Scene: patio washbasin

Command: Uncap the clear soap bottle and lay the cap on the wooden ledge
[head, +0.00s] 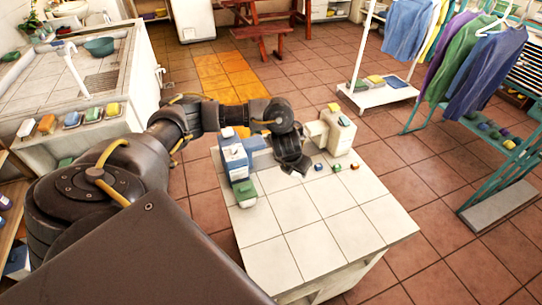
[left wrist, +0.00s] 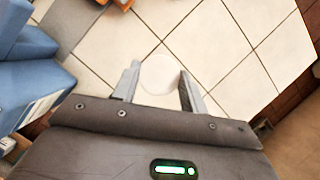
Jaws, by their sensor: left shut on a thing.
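My left gripper (head: 292,163) points down over the white tiled counter. In the left wrist view its fingers (left wrist: 160,92) stand on either side of a pale, round, whitish thing (left wrist: 158,76), which looks like the cap of the clear soap bottle. I cannot tell whether a bottle is under it. In the head view the gripper hides this thing, and I cannot make out the clear bottle there. I cannot identify the wooden ledge with certainty. My right gripper is not in view.
A blue-and-white container (head: 235,160) and a green-and-white block (head: 245,192) stand left of the gripper. A beige container (head: 338,132) stands behind right, near small coloured cubes (head: 336,168). The front of the tiled counter (head: 310,235) is clear. A washbasin (head: 98,82) is at left.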

